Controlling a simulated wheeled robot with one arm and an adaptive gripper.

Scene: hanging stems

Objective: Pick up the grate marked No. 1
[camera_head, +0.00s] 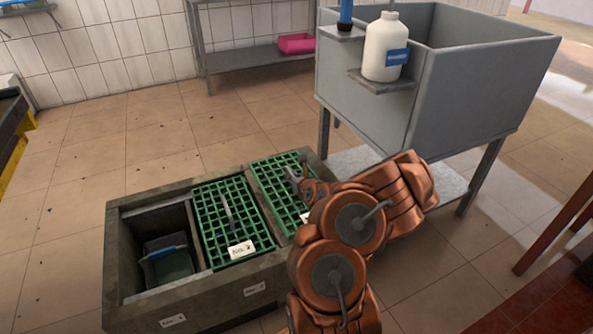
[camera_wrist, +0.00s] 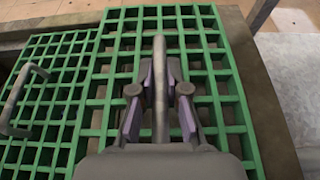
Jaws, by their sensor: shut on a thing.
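Two green grates lie in a grey trough. The middle grate (camera_head: 219,205) has a white tag (camera_head: 241,250) that seems to read No. 2, and a metal handle. The right grate (camera_head: 267,172) has a tag mostly hidden behind my arm, so its number cannot be read. My gripper (camera_head: 297,180) is at the right grate. In the wrist view my gripper (camera_wrist: 160,82) is shut on the grey bar handle (camera_wrist: 160,105) of that grate, a finger on each side. The grate appears still seated in the trough.
The trough (camera_head: 125,240) has an open left compartment holding a dark bin with a blue handle (camera_head: 163,253). Small tags are on its front. A grey sink (camera_head: 480,90) with a white bottle (camera_head: 385,48) stands close behind right.

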